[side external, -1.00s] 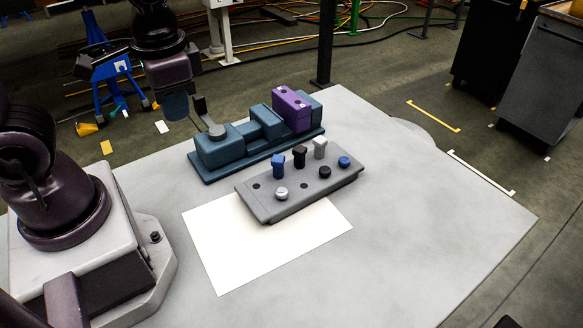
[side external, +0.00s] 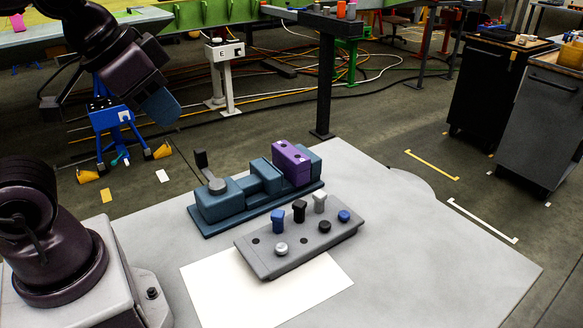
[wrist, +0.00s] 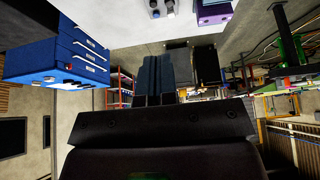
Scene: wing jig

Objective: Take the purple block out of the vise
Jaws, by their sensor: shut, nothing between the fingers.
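The purple block (side external: 291,163) sits upright in the teal vise (side external: 222,205), between its jaws and standing above them. The vise's dark handle (side external: 201,160) sticks up at its left end. A purple shape at the top edge of the wrist view looks like the block (wrist: 215,14), cut off. My gripper (side external: 172,115) is raised above and left of the vise, well apart from the block. In the wrist view my gripper's fingers (wrist: 166,78) are together with nothing held.
A grey board (side external: 300,240) with several blue, black and grey pegs and knobs lies close in front of the vise. A white sheet (side external: 235,290) lies partly under it. The grey table (side external: 430,270) is clear on the right. Dark cabinets (side external: 500,90) stand beyond it.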

